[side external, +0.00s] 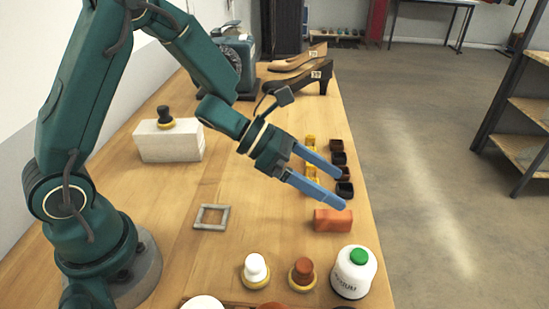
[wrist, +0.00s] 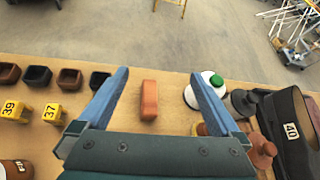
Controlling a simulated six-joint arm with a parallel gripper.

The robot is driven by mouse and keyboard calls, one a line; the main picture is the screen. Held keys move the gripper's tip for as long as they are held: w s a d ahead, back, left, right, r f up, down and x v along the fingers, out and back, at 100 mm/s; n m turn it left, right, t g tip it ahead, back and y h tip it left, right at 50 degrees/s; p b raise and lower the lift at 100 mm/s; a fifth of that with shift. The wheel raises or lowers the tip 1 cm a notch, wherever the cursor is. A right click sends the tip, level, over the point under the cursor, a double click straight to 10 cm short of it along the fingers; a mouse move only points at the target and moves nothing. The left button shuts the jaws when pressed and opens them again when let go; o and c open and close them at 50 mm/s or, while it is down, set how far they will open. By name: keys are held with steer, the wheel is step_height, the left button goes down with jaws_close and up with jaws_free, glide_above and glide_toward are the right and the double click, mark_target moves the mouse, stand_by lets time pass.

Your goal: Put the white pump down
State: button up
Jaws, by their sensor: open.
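My gripper (side external: 342,189) is open and empty, above the right edge of the table. In the wrist view my gripper (wrist: 161,75) has its fingers spread on either side of an orange block (wrist: 149,100), with nothing between them at finger height that I can make out. No clearly white pump shows. A pale tan pump (side external: 297,59) with a number tag lies at the far end of the table, apart from my gripper. A dark brown heeled shoe (side external: 310,79) with a tag is in front of it.
Small dark bins (side external: 341,158) and yellow number markers (side external: 311,145) line the right edge. A white bottle (side external: 354,272) with a green cap and knobbed brushes (side external: 256,270) stand at the near end. A grey square frame (side external: 211,217) lies mid-table, with clear wood around it.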

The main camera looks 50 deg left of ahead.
steer(key=a+r+n+t+y, duration=0.2)
steer(key=a+r+n+y, duration=0.4)
steer(key=n, duration=0.7)
steer(key=a+r+n+t+y, duration=0.25)
steer(key=a+n+y, duration=0.35)
steer(key=n, duration=0.6)
steer(key=s+d+f+n+g+h, duration=0.1)
steer(key=s+n+g, duration=0.5)
steer(key=s+n, duration=1.1)
steer(key=n+h, duration=0.1)
steer(key=n, duration=0.1)
steer(key=shift+s+d+f+n, duration=0.2)
steer(key=shift+s+d+n, duration=0.1)
steer(key=shift+s+n, duration=0.1)
